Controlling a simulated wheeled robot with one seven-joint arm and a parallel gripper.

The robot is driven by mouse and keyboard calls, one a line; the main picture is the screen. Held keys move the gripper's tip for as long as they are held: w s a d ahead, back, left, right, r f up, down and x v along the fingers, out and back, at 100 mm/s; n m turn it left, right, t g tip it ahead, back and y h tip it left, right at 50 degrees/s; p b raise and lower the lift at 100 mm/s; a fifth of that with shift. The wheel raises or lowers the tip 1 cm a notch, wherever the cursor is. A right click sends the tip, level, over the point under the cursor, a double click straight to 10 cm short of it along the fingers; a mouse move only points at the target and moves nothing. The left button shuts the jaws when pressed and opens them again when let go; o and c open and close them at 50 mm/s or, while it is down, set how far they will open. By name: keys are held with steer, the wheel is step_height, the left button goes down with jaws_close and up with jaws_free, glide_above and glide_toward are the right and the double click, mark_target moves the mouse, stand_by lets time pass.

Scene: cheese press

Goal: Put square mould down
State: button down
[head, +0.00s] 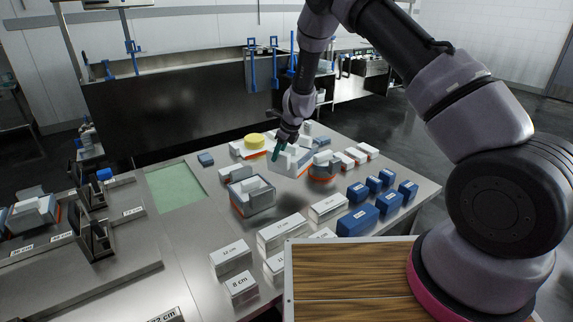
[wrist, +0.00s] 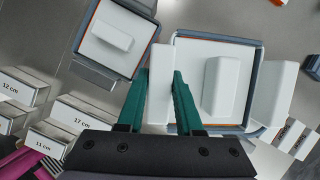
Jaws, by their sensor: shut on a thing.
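My gripper (wrist: 167,78) is shut on a white upright piece (wrist: 160,88) at the left side of a square mould (wrist: 240,45). The mould has a blue-grey outer wall, an orange edge line and a white inside with a white block (wrist: 218,85) on it. In the head view, my gripper (head: 278,153) points down at the mould (head: 291,162), which is among other moulds over the table's middle. Whether its underside touches the table cannot be told. The mould's near edge is partly hidden by my gripper in the wrist view.
Another square mould (head: 252,196) stands in front of the held one, and a round orange-rimmed one (head: 323,168) is close on its right. Blue blocks (head: 357,220) and white labelled blocks (head: 280,232) fill the near table. A green recessed panel (head: 174,187) at left is clear.

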step_height(320, 180, down, 10)
steer(key=shift+r, duration=0.25)
stand_by(0.3)
steer(key=c, duration=0.8)
jaws_free()
steer(key=shift+f, duration=0.1)
steer(key=shift+c, duration=0.2)
